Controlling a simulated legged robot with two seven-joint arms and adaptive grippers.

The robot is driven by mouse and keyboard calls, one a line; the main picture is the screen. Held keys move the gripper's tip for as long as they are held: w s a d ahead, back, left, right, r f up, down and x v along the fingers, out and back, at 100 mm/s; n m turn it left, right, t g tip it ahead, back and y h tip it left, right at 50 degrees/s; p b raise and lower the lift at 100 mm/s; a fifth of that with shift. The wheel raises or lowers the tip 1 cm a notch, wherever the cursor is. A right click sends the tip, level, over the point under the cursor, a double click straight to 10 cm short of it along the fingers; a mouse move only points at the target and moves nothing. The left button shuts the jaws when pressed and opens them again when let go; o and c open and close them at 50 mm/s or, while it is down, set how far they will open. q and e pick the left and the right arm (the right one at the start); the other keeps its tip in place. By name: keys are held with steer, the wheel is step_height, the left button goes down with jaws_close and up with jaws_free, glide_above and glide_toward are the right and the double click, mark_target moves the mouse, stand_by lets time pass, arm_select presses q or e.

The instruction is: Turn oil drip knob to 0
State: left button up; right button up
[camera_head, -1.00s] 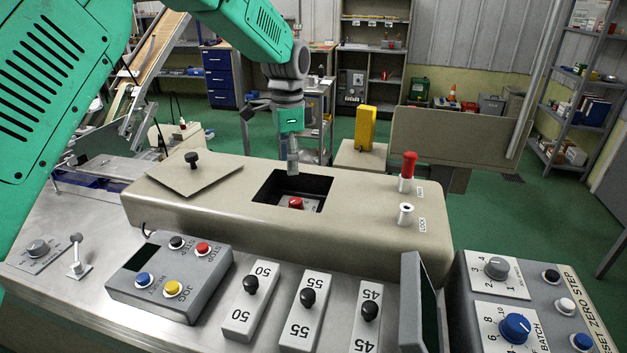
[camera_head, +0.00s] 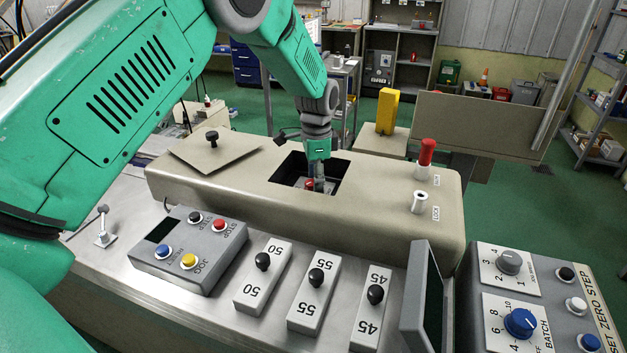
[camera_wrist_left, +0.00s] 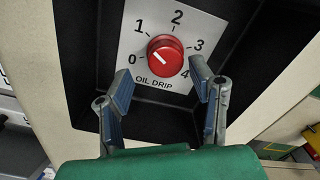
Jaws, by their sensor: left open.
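The red oil drip knob (camera_wrist_left: 165,54) sits on a grey plate (camera_wrist_left: 150,22) marked 0 to 4. Its white line slants toward the upper left, seemingly between 0 and 1. In the head view the knob (camera_head: 309,184) shows inside the dark square recess, partly hidden by my left gripper (camera_head: 319,184). In the left wrist view my left gripper (camera_wrist_left: 161,84) is open, with one finger on each side below the knob. The fingers look apart from the knob. My right gripper is not in view.
The recess (camera_head: 334,170) has dark walls close around the gripper in the beige housing (camera_head: 230,182). A cover plate with a black knob (camera_head: 212,138) lies left of it. A red-topped post (camera_head: 426,153) stands to the right. Lever blocks and button boxes are in front.

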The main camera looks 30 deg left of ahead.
mark_target(307, 181)
arm_select(q)
steer(key=shift+d+f, duration=0.3)
steer(key=shift+f, duration=0.05)
steer(key=shift+a+f, duration=0.15)
steer(key=shift+a, duration=0.1)
steer(key=shift+a+f, duration=0.25)
steer(key=shift+a, duration=1.1)
steer(key=c, duration=0.7)
steer(key=shift+s+a, duration=0.1)
steer(key=c, duration=0.4)
steer(key=shift+d+r, duration=0.15)
steer(key=shift+d, duration=0.1)
jaws_close()
steer(key=shift+w+d+r, duration=0.15)
steer(key=shift+w+d, duration=0.15)
steer(key=shift+d, duration=0.45)
jaws_free()
steer(key=shift+a, duration=0.3)
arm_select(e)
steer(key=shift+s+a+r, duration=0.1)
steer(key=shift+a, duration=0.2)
